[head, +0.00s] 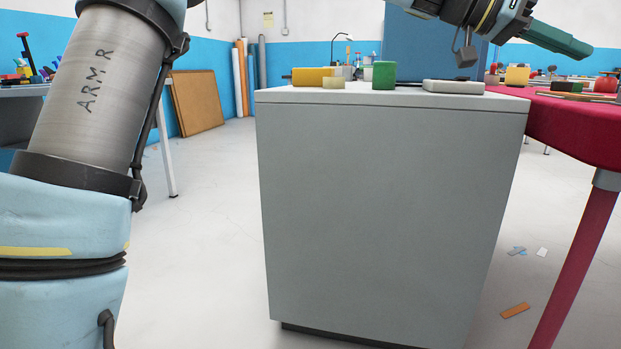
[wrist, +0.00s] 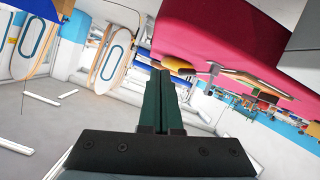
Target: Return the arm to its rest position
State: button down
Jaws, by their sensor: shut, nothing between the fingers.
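My gripper (head: 560,40) is at the upper right in the head view, with its dark green fingers pointing right and slightly down. It is raised in the air above the level of the red table. In the wrist view its green fingers (wrist: 160,100) lie side by side, shut, with nothing between them. My arm fills the left of the head view, and part of its wrist shows at the top. The middle of the arm is out of frame.
A grey cabinet (head: 385,200) stands in the middle, with a yellow block (head: 312,76), a green block (head: 384,75) and a pale flat block (head: 453,87) on top. A red table (head: 575,125) stands at right. Boards (wrist: 118,60) lean far off. Open floor lies left of the cabinet.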

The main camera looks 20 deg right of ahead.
jog(key=w+a+f+n+t+y, duration=0.2)
jog(key=w+a+f+n+t, duration=0.35)
jog(key=w+f, duration=0.65)
jog(key=w+a+f+n+t+y+p, duration=0.1)
jog(key=w+a+f+n+t, duration=0.1)
jog(key=w+a+f, duration=0.55)
jog(key=w+a+f+n+t+y, duration=0.1)
jog(key=w+a+f+n+y, duration=0.25)
jog(key=a, duration=0.65)
jog(key=w+a+f+n+t+y, duration=0.15)
jog(key=a+f, duration=0.25)
jog(key=a, duration=0.4)
jog(key=w+a+f+n, duration=0.2)
jog(key=w+a+f, duration=0.1)
jog(key=a, duration=0.5)
jog(key=s+a+f+n+y, duration=0.1)
jog(key=s+a+f+n, duration=0.2)
jog(key=a, duration=0.8)
jog(key=s+a+f+n+y, duration=0.1)
jog(key=s+a+f+n, duration=0.15)
jog(key=a, duration=0.75)
notch_tip(320, 180, up, 38)
jog(key=a+n+p, duration=0.1)
jog(key=p, duration=3.8)
jog(key=shift+s+t+y, duration=0.3)
jog(key=shift+s, duration=0.1)
